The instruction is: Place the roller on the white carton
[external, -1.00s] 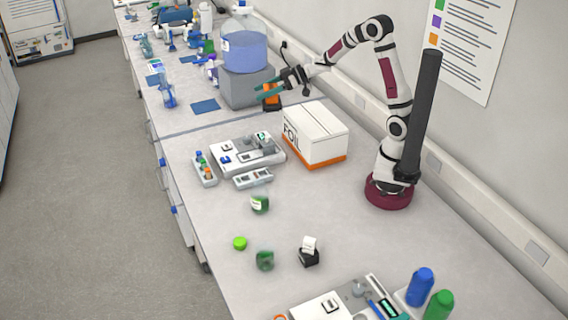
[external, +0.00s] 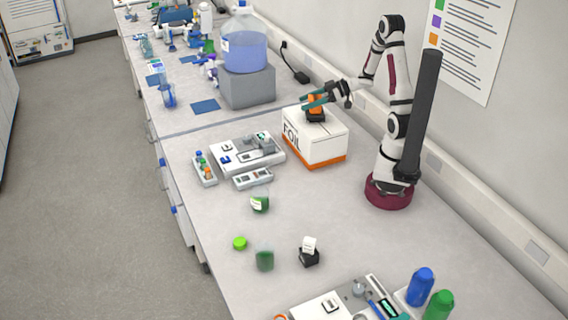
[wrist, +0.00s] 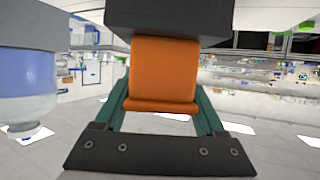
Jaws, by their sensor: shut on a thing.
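The roller (external: 315,106) is an orange piece with a black part, seen at the top of the white carton. In the wrist view the orange roller (wrist: 164,75) sits between the green fingers, with a dark block above it in the picture. My gripper (external: 312,101) is shut on the roller. The white carton (external: 318,143) has an orange band at its base and the word FOIL on its side. The roller's black bottom is over the carton's top; I cannot tell whether it touches.
A grey block (external: 248,88) with a large blue-liquid bottle (external: 244,52) stands behind the carton. A grey instrument tray (external: 247,155) lies to its left. Small green jars (external: 264,260) and a black dispenser (external: 309,254) stand in front.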

